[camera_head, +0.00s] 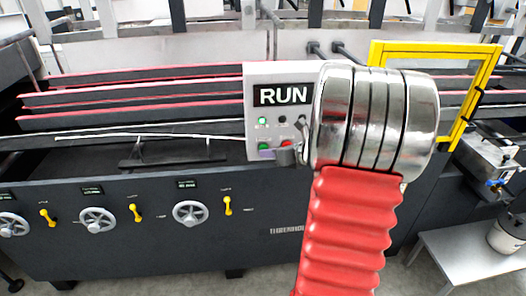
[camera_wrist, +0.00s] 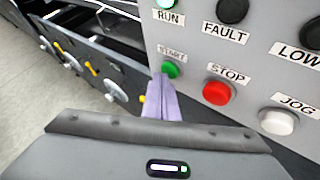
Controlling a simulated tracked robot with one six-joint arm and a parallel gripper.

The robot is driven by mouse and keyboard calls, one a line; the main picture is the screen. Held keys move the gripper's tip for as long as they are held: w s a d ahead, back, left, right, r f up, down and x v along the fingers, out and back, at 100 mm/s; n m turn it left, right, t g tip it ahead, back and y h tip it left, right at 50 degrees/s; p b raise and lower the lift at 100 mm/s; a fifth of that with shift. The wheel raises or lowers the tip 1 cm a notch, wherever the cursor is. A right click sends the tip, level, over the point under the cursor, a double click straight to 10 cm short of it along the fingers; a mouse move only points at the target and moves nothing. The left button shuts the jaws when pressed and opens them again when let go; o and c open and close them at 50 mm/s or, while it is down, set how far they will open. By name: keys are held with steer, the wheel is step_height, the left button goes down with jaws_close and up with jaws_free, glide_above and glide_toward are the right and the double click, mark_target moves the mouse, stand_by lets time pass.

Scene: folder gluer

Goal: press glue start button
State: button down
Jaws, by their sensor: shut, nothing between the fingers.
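The control panel (camera_head: 268,75) is a light grey box with a RUN sign, mounted on the machine. In the wrist view the green button (camera_wrist: 170,69) under the START label is partly behind my fingertips. The red STOP button (camera_wrist: 217,93) is to its right. My gripper (camera_wrist: 162,84) is shut and empty, its tips overlapping the lower left of the green button in the picture; I cannot tell whether they touch it. In the head view my gripper (camera_head: 288,155) is at the panel's lower right, and my arm hides the panel's right side.
A lit green RUN lamp (camera_wrist: 166,4), a dark FAULT lamp (camera_wrist: 232,10) and a white JOG button (camera_wrist: 278,121) are close by. Handwheels (camera_head: 98,220) and yellow levers (camera_head: 227,206) line the machine front. A yellow frame (camera_head: 436,49) stands at the right.

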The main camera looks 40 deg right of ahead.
steer(key=shift+s, duration=0.1)
steer(key=shift+s+a, duration=0.5)
steer(key=shift+s, duration=0.15)
steer(key=shift+s+a, duration=0.7)
steer(key=shift+s, duration=0.35)
steer(key=shift+s+a, duration=0.7)
steer(key=shift+s, duration=0.35)
